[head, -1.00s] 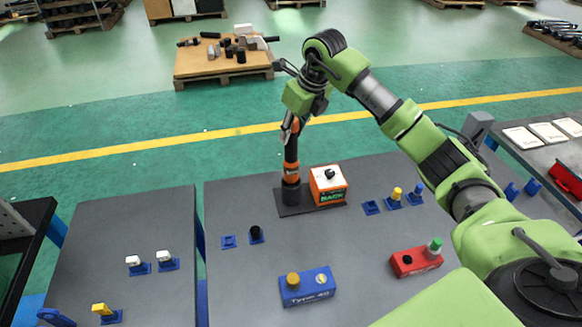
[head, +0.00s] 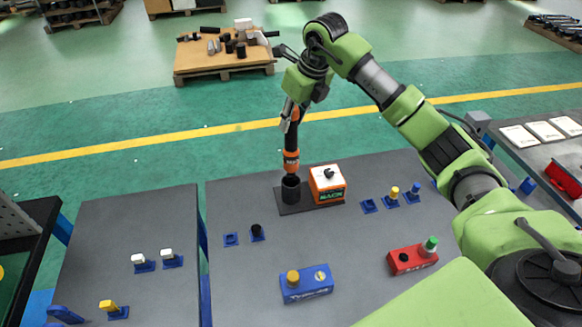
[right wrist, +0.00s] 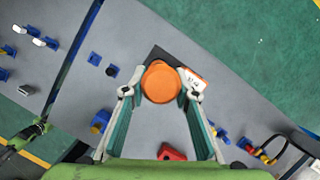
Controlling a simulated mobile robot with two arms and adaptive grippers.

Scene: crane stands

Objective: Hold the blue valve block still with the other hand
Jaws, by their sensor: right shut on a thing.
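The blue valve block (head: 307,288) lies on the middle table near its front edge, with a brass knob on its left and a light round spot on its right. In the right wrist view the blue block (right wrist: 99,122) is partly hidden behind a finger. My right gripper (head: 290,122) is far behind the block, shut on a black and orange tool (head: 291,158) upright above a black cup (head: 291,190). Its orange round end (right wrist: 161,82) is between the fingers in the right wrist view. My left gripper (right wrist: 28,138) seems to show small at that view's lower left; its jaws are unclear.
An orange and white box (head: 327,184) stands beside the cup. A red block (head: 410,259) with a green knob lies right of the blue block. Small blue holders stand around. A gap separates the left table (head: 110,225). The surface around the blue block is clear.

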